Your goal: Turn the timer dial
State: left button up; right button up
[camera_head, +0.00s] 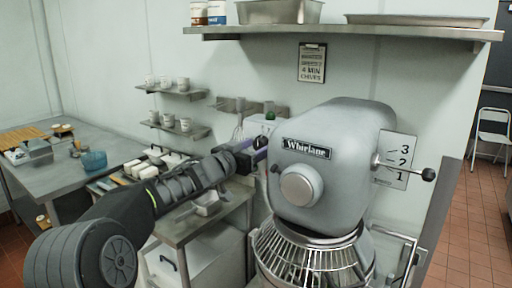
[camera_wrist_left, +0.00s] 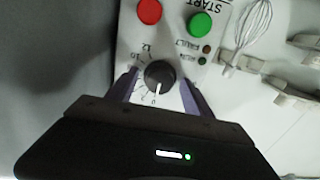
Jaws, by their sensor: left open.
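The timer dial (camera_wrist_left: 159,75) is a black knob with a white pointer line, on a pale control panel (camera_wrist_left: 178,38) with a printed number scale around it. The pointer points down, near the 0 mark. My left gripper (camera_wrist_left: 160,90) is open, with one purple finger on each side of the dial; I cannot tell whether they touch it. In the head view my left gripper (camera_head: 258,147) reaches the panel at the left side of the grey mixer (camera_head: 335,165) and hides the dial. My right gripper is not in view.
A red button (camera_wrist_left: 149,11) and a green START button (camera_wrist_left: 200,25) sit above the dial, with small lamps beside it. A whisk (camera_wrist_left: 250,28) hangs to the right. The mixer's wire guard (camera_head: 310,258) is below, and a shelf (camera_head: 345,32) runs above.

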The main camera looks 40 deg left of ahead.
pick_arm(q)
jog(key=shift+c, duration=0.6)
jog(key=c, duration=1.1)
jog(key=shift+o, duration=0.2)
jog(key=shift+m, duration=0.3)
jog(key=m, duration=0.4)
jog(key=shift+b, duration=0.4)
jog(key=m+b, duration=0.1)
jog(key=m, duration=0.3)
jog(key=shift+m, duration=0.4)
jog(key=o, duration=1.2)
